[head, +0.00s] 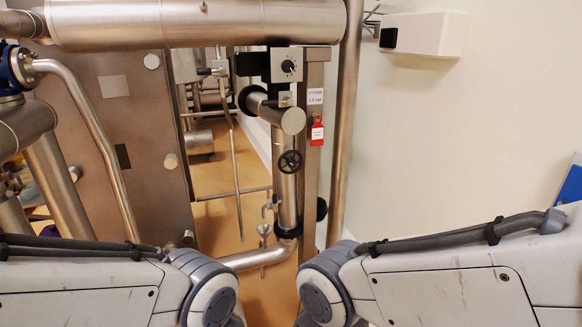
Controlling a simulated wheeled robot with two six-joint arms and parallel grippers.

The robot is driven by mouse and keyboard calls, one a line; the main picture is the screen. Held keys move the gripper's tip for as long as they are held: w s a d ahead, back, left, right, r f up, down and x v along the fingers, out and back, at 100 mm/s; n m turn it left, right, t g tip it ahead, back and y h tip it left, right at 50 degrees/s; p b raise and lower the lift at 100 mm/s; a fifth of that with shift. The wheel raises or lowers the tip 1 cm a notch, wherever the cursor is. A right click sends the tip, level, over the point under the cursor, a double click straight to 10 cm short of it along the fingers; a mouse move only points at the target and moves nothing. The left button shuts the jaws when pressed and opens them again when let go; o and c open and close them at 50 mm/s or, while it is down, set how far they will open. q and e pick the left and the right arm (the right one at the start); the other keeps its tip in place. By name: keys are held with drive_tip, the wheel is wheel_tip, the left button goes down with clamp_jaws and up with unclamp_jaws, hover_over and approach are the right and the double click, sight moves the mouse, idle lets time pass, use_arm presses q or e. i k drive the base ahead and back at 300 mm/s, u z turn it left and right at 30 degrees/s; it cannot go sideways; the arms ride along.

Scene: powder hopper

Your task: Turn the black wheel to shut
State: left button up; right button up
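The black wheel (290,161) is a small spoked handwheel. It sits in front of the vertical steel pipe in the middle of the head view, below the capped pipe end. Whether its valve is open or shut cannot be told. My two arms come in from the lower left and lower right, and only their upper links and grey joints show. Neither gripper is in view, and nothing of mine touches the wheel.
A steel post (312,180) with white labels and a red tag (317,131) stands just right of the wheel. A thick horizontal pipe (200,22) crosses above. A steel cabinet (120,150) stands at left. A black knob box (287,66) is above the wheel. Open floor shows behind.

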sight(291, 162)
drive_tip(key=z, duration=0.3)
drive_tip(key=i, duration=1.15)
drive_tip(key=u, duration=0.2)
